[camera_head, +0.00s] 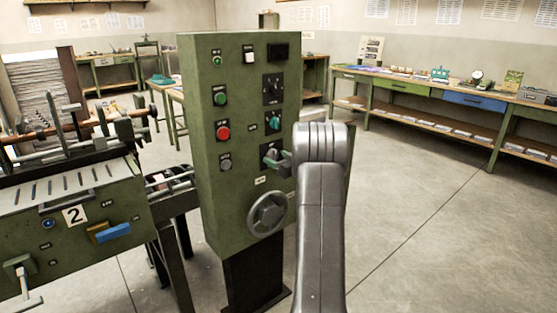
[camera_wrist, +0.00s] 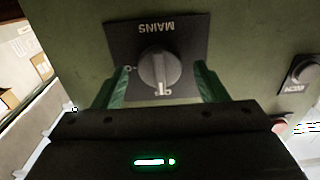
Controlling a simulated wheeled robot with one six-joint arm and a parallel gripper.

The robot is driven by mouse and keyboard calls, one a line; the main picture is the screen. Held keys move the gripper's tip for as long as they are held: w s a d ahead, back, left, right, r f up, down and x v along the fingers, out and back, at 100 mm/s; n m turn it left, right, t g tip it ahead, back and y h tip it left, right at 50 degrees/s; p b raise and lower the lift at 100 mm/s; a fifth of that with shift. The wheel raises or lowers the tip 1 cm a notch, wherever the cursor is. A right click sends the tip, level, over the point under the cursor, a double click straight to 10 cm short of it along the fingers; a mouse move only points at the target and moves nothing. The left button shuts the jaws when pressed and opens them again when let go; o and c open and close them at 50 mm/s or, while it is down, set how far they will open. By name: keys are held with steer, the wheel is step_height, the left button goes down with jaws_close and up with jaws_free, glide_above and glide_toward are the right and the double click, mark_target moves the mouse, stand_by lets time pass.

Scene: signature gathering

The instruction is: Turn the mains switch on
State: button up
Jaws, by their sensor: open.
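The mains switch (camera_wrist: 153,68) is a round grey knob on a black plate marked MAINS, upside down in the wrist view. In the head view my gripper (camera_head: 278,159) is at the lower right of the green control panel (camera_head: 205,190), in front of the dark switch plate. My own grey arm hides part of it.
The panel also bears a red button (camera_head: 223,133), a green button (camera_head: 220,98), a teal knob (camera_head: 274,121) and a handwheel (camera_head: 267,213) below my gripper. A machine (camera_head: 75,215) stands at left. Open floor (camera_head: 430,240) lies to the right, before a workbench (camera_head: 425,92).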

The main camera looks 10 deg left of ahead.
steer(key=shift+c, duration=0.3)
steer(key=c, duration=0.9)
steer(key=shift+r+m+p, duration=0.1)
steer(key=shift+m+p, duration=0.2)
steer(key=shift+p, duration=0.15)
steer(key=m+p, duration=0.2)
steer(key=p, duration=0.1)
steer(key=shift+r+m, duration=0.1)
steer(key=shift+m, duration=0.3)
steer(key=m+p, duration=0.7)
steer(key=m, duration=0.2)
steer(key=shift+m+p, duration=0.35)
steer(key=shift+m, duration=0.05)
steer(key=shift+f+m+p, duration=0.2)
steer(key=shift+m+p, duration=0.8)
steer(key=shift+m, duration=1.3)
